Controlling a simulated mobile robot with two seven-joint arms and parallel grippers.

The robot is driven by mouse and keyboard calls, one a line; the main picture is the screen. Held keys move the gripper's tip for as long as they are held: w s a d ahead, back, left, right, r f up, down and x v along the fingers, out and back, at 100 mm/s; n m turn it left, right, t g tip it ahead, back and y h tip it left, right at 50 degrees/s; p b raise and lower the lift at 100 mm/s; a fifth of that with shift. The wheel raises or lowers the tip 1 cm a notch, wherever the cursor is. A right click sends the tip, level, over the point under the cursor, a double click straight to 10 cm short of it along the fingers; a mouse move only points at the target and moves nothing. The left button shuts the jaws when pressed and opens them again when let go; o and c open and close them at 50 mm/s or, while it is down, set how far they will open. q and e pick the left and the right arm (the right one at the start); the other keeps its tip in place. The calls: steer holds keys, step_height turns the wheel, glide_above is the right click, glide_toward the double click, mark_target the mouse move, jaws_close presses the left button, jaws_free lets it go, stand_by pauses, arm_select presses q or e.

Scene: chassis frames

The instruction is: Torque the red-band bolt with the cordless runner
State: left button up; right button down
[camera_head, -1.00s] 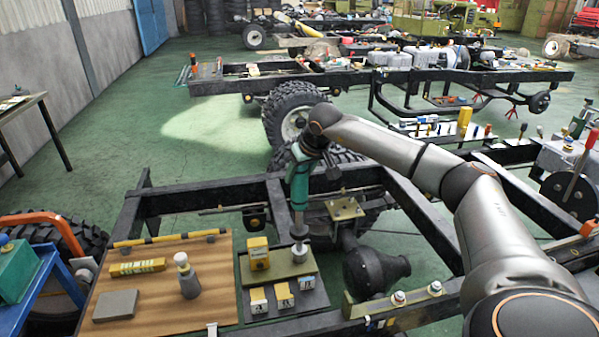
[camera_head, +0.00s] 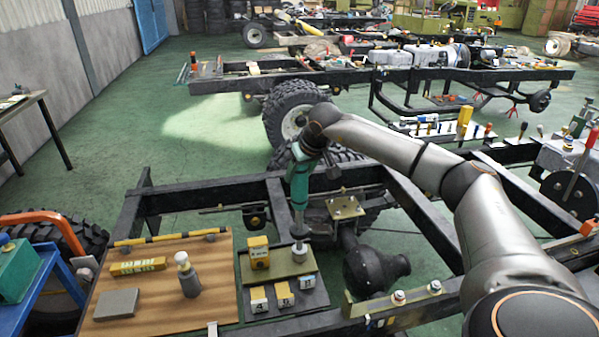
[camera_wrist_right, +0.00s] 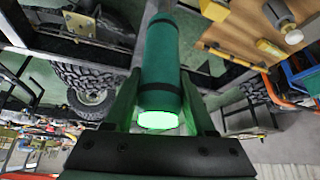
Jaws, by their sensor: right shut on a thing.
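My right gripper (camera_head: 312,150) is shut on the teal-green cordless runner (camera_head: 299,186). The runner hangs nearly upright, its lower end at a silver round piece (camera_head: 299,254) on the olive plate (camera_head: 281,274). I cannot tell whether that piece is the runner's socket or a bolt head. In the right wrist view the runner (camera_wrist_right: 160,75) lies between the fingers (camera_wrist_right: 160,112), with a bright green end facing the camera. I cannot clearly make out a red band on any bolt. My left gripper is not in view.
A yellow block (camera_head: 258,252) and small numbered blocks (camera_head: 259,300) stand close to the runner's lower end. Black chassis rails (camera_head: 425,227) surround the area.

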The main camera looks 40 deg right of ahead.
steer(key=shift+r+p, duration=0.6)
steer(key=shift+p, duration=0.05)
steer(key=shift+r, duration=0.9)
steer(key=shift+w+r, duration=0.1)
steer(key=shift+r, duration=2.45)
steer(key=shift+f, duration=0.1)
